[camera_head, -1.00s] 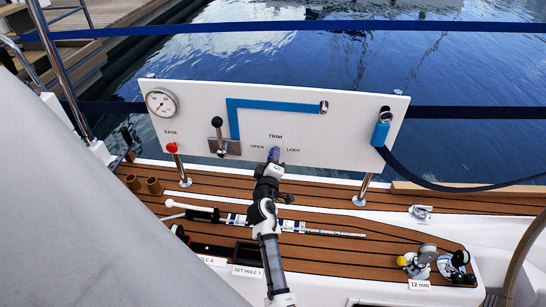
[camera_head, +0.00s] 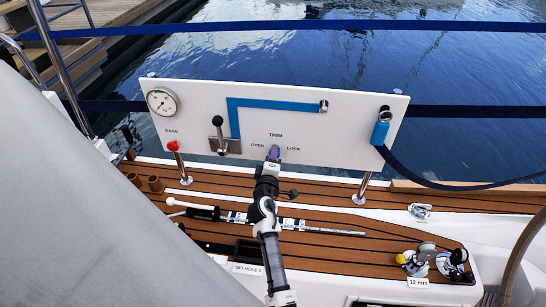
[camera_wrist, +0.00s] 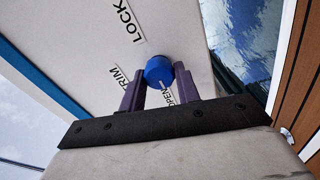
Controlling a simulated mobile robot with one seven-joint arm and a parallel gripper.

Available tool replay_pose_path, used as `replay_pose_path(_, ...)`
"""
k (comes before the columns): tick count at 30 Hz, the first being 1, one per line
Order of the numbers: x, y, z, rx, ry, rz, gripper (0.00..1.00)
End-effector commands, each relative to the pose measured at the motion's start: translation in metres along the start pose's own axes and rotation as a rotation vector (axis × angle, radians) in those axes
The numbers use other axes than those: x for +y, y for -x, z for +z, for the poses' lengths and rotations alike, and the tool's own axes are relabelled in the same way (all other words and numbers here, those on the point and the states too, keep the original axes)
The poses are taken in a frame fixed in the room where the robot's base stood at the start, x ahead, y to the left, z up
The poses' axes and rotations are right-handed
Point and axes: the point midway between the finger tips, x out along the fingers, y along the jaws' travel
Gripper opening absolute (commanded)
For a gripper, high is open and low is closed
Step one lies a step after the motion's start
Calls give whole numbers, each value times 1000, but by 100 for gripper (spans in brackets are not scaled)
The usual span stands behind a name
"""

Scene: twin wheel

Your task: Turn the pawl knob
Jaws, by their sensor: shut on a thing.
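The pawl knob (camera_wrist: 160,71) is a round blue knob on the white panel, between the words OPEN and LOCK and below TRIM. A pale mark shows on its face in the wrist view. My gripper (camera_wrist: 160,88) has its two purple fingers on either side of the knob and is shut on it. In the head view my gripper (camera_head: 275,155) is at the lower middle of the panel (camera_head: 350,120) and mostly hides the knob.
A black-knobbed lever (camera_head: 218,135) and a red button (camera_head: 172,146) are left of my gripper. A gauge (camera_head: 162,102) is at the panel's upper left. A blue strap (camera_head: 381,133) hangs at the right. A striped rod (camera_head: 290,224) lies on the deck below.

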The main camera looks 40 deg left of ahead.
Motion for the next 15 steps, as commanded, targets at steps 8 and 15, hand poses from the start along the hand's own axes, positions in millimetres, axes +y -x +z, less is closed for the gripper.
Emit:
replay_pose_path(8, -1, 0, 0, 0, 1, -1, 54)
replay_pose_path(15, 0, 1, 0, 0, 0, 0, 54)
